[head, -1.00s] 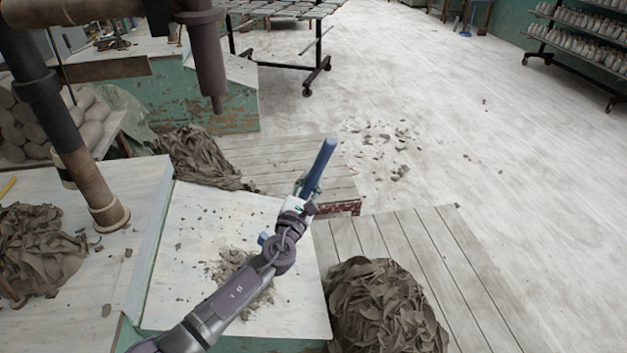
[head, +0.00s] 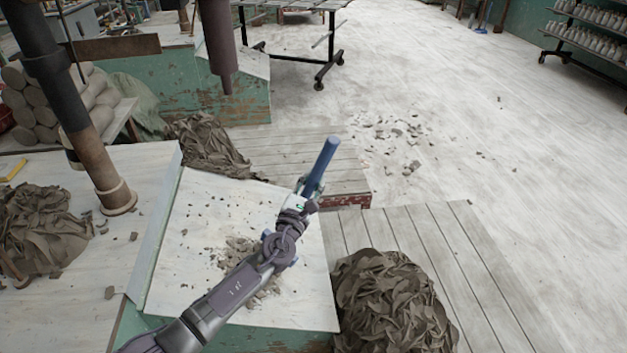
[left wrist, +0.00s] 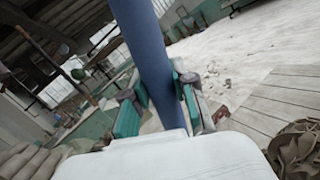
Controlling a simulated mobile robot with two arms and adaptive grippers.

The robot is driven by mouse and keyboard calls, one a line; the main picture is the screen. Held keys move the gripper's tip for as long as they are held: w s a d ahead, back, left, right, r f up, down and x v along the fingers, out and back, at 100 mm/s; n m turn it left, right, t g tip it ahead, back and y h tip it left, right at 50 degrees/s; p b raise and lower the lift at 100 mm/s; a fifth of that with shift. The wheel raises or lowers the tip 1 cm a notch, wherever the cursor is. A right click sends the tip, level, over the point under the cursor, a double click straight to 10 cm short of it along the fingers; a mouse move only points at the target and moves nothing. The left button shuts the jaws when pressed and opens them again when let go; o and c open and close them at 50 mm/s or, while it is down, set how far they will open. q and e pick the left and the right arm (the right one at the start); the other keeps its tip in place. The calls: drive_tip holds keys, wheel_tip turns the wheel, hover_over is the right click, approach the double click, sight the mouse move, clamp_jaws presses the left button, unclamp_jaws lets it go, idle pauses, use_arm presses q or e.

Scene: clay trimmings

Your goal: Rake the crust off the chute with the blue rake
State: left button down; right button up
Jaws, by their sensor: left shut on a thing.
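My left gripper (head: 306,192) is shut on the blue handle of the rake (head: 323,160), which points up and away to the right in the head view. In the left wrist view the blue handle (left wrist: 146,50) runs up between the fingers (left wrist: 158,100). The rake's head cannot be made out in either view. Below my left arm lies the pale sloping chute (head: 190,215), with a patch of grey-brown crust (head: 238,250) and scattered crumbs on it. My forearm hides part of the crust. My right gripper is not in view.
A heap of clay trimmings (head: 392,300) stands at the chute's lower right, another (head: 205,145) beyond it. A brown pipe (head: 103,180) rises left of the chute beside more trimmings (head: 40,225). Wooden slats (head: 420,235) lie at right; the floor beyond is mostly clear.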

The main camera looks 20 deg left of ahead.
use_arm(q)
drive_tip(key=shift+s+a+f+b, duration=0.1)
drive_tip(key=shift+a+f+b, duration=0.2)
drive_tip(key=shift+f+b, duration=0.35)
drive_tip(key=shift+r, duration=0.15)
